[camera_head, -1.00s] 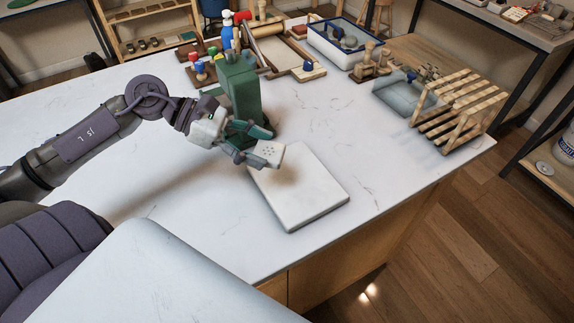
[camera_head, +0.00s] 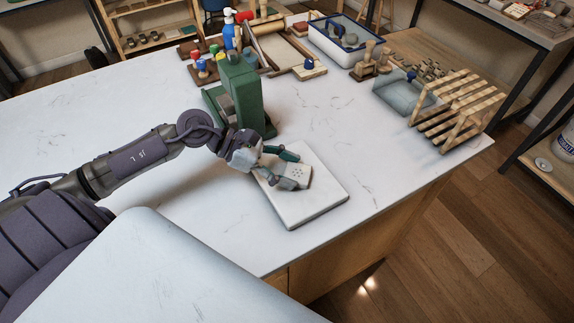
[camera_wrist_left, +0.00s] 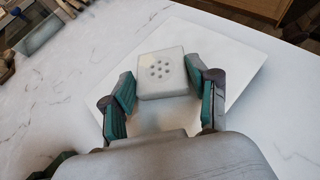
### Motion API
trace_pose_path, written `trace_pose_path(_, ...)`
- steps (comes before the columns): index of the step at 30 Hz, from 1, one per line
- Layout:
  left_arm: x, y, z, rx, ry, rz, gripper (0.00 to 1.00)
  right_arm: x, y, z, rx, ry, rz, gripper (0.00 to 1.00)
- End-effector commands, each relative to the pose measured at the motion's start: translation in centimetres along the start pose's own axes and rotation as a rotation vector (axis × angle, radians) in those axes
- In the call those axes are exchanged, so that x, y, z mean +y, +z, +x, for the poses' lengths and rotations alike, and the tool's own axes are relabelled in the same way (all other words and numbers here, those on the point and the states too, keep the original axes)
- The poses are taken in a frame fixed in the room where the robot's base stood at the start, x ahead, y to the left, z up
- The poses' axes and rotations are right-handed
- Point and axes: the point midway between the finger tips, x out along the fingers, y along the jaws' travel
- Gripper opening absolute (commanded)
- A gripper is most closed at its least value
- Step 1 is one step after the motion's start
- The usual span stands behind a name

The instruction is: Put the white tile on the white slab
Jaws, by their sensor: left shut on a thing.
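The white tile (camera_head: 299,173) is small and square with a group of small holes in its face. My left gripper (camera_head: 289,171) is shut on it, over the white slab (camera_head: 312,203). The slab is a larger flat square on the table. In the left wrist view the tile (camera_wrist_left: 160,72) sits between the two teal-padded fingers of my left gripper (camera_wrist_left: 162,90), with the slab (camera_wrist_left: 238,60) behind and below it. I cannot tell whether the tile touches the slab. My right gripper is not in view.
A green upright device (camera_head: 243,92) stands just behind my left arm. A wooden slatted rack (camera_head: 455,108) and a grey-blue basin (camera_head: 402,93) stand at the right. A blue-rimmed tray (camera_head: 345,42) and stamps are at the back. The marble table (camera_head: 120,110) is clear at left.

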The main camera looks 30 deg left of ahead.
Motion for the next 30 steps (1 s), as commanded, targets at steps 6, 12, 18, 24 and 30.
trace_pose_path(6, 0.0, -0.2, 0.1, 0.000, 0.000, 0.000, 0.23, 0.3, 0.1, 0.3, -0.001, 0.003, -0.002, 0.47)
trace_pose_path(12, 0.0, -0.2, 0.1, 0.000, 0.000, 0.000, 0.86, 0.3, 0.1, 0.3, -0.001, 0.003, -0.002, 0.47)
trace_pose_path(18, 0.0, -0.2, 0.1, 0.000, 0.000, 0.000, 0.86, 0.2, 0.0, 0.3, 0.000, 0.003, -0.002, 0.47)
trace_pose_path(24, 0.0, 0.2, -0.2, 0.000, 0.000, 0.000, 0.86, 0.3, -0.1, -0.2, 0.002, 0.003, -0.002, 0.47)
trace_pose_path(30, 0.0, -0.4, -2.5, 0.006, 0.000, 0.000, 0.86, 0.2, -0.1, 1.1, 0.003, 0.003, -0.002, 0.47)
